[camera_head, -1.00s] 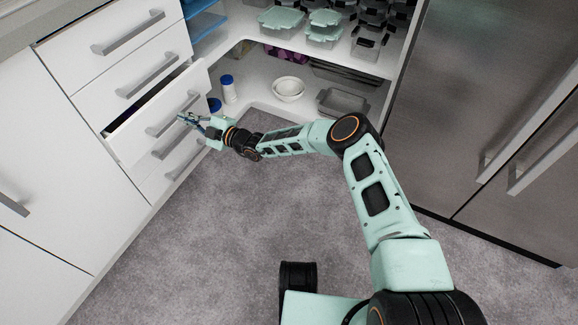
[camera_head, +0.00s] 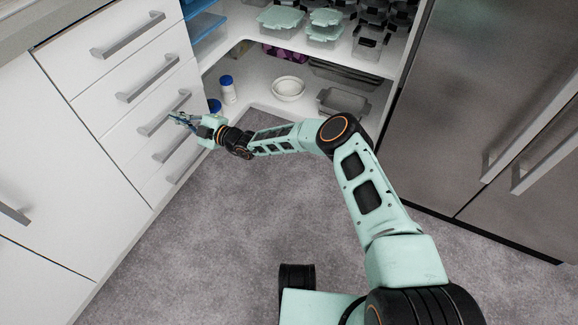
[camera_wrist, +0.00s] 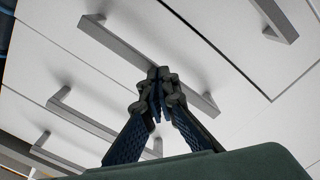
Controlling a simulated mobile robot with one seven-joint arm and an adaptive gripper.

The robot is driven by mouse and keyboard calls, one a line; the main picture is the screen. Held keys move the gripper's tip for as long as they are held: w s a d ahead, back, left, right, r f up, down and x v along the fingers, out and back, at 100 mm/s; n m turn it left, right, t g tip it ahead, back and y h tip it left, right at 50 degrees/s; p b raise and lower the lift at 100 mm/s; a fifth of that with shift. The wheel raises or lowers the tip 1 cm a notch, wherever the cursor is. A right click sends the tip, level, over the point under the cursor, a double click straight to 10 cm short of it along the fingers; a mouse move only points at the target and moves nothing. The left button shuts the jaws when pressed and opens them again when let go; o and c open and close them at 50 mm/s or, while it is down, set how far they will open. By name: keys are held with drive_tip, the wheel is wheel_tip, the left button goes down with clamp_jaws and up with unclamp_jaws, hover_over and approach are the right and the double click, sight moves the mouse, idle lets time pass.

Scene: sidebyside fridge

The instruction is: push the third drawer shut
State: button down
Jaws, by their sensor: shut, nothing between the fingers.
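The third drawer (camera_head: 128,131) is in the white drawer stack at the left of the head view. Its front looks flush with the drawers around it, with no gap showing. Its grey bar handle (camera_head: 163,114) is just behind my gripper (camera_head: 178,119). My gripper is shut and empty, with its fingertips at or very near the handle. In the wrist view the fingertips (camera_wrist: 158,78) overlap the middle of a bar handle (camera_wrist: 130,52) on a white front. I cannot tell whether they touch it.
Other drawer handles sit above (camera_head: 128,35) and below (camera_head: 176,143). Open shelves (camera_head: 262,100) with a white bowl (camera_head: 288,88), a blue-capped jar (camera_head: 228,90) and containers are right of the stack. A steel fridge (camera_head: 480,90) stands at the right. The carpet (camera_head: 240,220) in front is clear.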

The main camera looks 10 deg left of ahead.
drive_tip(key=p+v, duration=0.4)
drive_tip(key=v, duration=0.4)
drive_tip(key=shift+p, duration=0.4)
drive_tip(key=shift+d+r, duration=0.1)
